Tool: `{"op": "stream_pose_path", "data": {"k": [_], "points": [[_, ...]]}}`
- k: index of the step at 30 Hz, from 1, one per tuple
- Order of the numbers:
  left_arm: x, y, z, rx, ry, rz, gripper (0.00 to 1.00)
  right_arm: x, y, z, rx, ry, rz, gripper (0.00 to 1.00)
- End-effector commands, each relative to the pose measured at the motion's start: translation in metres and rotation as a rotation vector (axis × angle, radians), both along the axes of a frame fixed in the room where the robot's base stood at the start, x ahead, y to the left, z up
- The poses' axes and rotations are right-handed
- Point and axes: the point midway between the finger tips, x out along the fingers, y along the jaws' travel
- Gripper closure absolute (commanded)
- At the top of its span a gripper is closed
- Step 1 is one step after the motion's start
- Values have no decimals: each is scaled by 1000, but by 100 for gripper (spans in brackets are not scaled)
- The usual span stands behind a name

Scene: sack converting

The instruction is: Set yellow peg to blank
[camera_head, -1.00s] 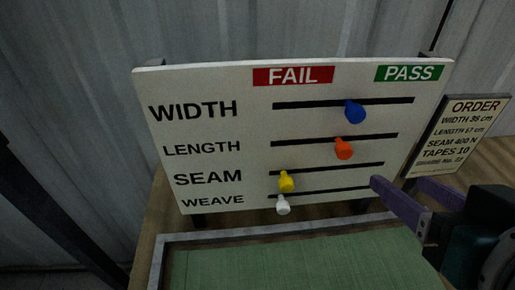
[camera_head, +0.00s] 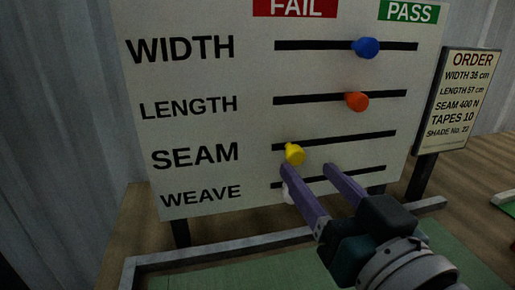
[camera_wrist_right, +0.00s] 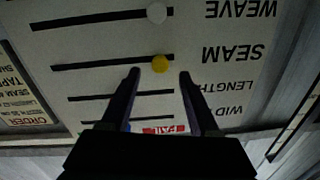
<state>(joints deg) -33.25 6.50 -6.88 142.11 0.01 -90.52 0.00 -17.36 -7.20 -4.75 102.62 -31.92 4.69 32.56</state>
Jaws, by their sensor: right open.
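The yellow peg (camera_head: 295,154) sits in the SEAM slot (camera_head: 345,140), near its left end under FAIL. My right gripper (camera_head: 308,167) is open, with purple fingers in front of the board's lower part. Its left fingertip is just below the yellow peg in the head view. In the right wrist view, the yellow peg (camera_wrist_right: 160,63) shows just beyond the open fingertips (camera_wrist_right: 160,73), between them and nearer the right one. Nothing is held. My left gripper is not in view.
The white peg (camera_wrist_right: 156,13) is in the WEAVE slot, partly hidden by my finger in the head view. An ORDER sign (camera_head: 459,101) stands at right.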

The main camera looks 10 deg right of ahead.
Motion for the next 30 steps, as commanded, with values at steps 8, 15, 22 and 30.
{"op": "stream_pose_path", "data": {"k": [8,15,22,30], "points": [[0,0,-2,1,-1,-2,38,38,3,-1,0,0,-1,38],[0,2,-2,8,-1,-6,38,44,3,-1,0,1,-1,38],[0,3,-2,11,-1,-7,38,43,3,-1,0,1,-1,48],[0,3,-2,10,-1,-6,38,43,4,-1,0,1,-1,79]]}}
